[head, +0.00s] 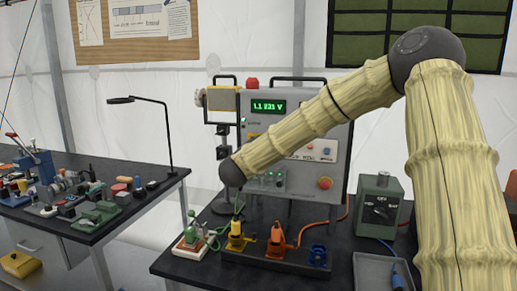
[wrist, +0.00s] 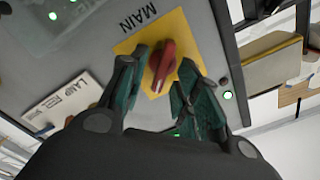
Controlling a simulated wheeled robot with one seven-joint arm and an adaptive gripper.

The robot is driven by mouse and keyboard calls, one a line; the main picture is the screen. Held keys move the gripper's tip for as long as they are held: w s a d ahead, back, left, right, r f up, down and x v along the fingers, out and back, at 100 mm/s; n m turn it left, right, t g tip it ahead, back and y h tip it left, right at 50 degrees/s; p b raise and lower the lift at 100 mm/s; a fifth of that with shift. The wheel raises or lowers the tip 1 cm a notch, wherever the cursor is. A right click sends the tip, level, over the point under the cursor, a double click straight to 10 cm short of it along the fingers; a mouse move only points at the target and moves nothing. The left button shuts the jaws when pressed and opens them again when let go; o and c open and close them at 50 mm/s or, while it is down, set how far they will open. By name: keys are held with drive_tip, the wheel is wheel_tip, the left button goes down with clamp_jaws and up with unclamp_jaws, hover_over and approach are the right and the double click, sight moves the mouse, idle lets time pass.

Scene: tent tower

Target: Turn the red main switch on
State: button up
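The red main switch (wrist: 163,66) is a red handle on a yellow plate (wrist: 182,28) marked MAIN in the wrist view. My gripper (wrist: 162,78) is open, with one green-padded finger on each side of the red handle. The left finger looks very close to the handle; I cannot tell if it touches. The handle lies slightly slanted in the wrist view. In the head view the switch sits on the grey control panel (head: 338,135), where my arm hides my gripper and most of the switch area.
The panel has a green display (head: 268,107) reading about 1.1 V and a red round button (head: 325,183). Below stand a yellow connector (head: 236,236), an orange connector (head: 277,242) and a grey-green box (head: 379,208). A cluttered bench (head: 150,186) is left.

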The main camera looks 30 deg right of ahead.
drive_tip(key=v, duration=1.1)
drive_tip(key=shift+s, duration=0.2)
drive_tip(key=shift+a+r, duration=0.1)
drive_tip(key=shift+a, duration=0.05)
